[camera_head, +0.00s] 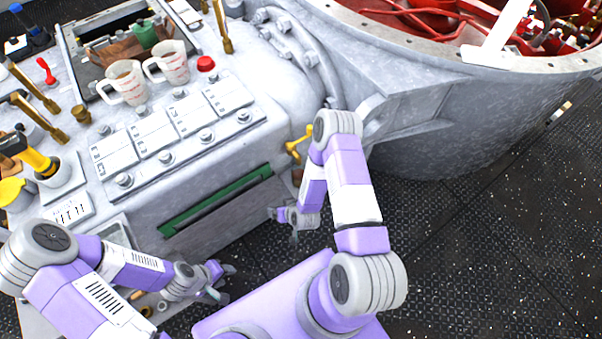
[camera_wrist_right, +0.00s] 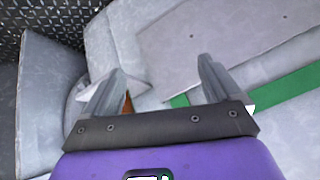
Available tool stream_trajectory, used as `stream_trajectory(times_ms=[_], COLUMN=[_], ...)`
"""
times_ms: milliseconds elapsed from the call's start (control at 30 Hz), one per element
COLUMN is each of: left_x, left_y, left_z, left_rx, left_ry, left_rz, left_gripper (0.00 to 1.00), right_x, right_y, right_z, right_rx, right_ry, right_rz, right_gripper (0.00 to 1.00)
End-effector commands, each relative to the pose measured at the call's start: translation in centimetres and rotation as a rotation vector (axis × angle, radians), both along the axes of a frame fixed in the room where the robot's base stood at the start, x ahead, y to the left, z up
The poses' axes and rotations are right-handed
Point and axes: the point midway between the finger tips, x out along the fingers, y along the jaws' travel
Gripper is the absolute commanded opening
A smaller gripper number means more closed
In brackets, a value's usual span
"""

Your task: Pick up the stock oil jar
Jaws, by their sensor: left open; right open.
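I cannot tell for sure which item is the stock oil jar. Two white measuring jugs with red markings, the left jug (camera_head: 125,84) and the right jug (camera_head: 171,62), stand upright on the grey machine top, and a green container (camera_head: 145,35) is behind them in the open recess. My left gripper (camera_head: 221,284) is low in front of the machine, small in view and away from these items. My right gripper (camera_head: 293,229) hangs beside the machine's front face. In the right wrist view its fingers (camera_wrist_right: 165,85) are apart with nothing held between them.
The grey machine (camera_head: 225,225) has a green strip (camera_head: 217,200) along its front. White plates with knobs (camera_head: 160,140) cover part of its top. Brass levers (camera_head: 35,90) and a red cap (camera_head: 205,63) stand there too. A large round housing (camera_head: 430,100) is at the right. Dark floor (camera_head: 480,250) is clear.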

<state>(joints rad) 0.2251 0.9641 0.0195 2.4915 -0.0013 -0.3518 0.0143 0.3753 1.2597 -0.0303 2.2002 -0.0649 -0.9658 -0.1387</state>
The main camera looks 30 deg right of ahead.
Motion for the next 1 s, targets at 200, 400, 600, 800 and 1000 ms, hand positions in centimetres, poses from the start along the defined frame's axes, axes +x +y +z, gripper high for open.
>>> stream_trajectory(times_ms=[200, 400, 600, 800, 1000], left_x=[0.0, 0.0, 0.0, 0.0, 0.0], left_y=[0.0, 0.0, 0.0, 0.0, 0.0], left_z=[1.6, 2.1, 1.3, 0.1, -1.4], left_rx=[0.0, 0.0, 0.0, 0.0, 0.0], left_ry=[0.0, -0.001, -0.001, -0.001, -0.001], left_rz=[0.0, 0.0, 0.0, 0.0, 0.0], left_gripper=[0.43, 0.43, 0.43, 0.43, 0.43], right_x=[3.2, 3.5, 4.8, 6.9, 9.4], right_y=[-6.5, -9.1, -10.1, -11.0, -12.1], right_z=[-1.0, -0.5, -1.0, -1.9, -2.9], right_rx=[-0.238, -0.37, -0.399, -0.397, -0.396], right_ry=[-0.334, -0.493, -0.53, -0.529, -0.527], right_rz=[-0.112, -0.16, -0.172, -0.172, -0.17], right_gripper=[0.91, 0.91, 0.91, 0.91, 0.91])
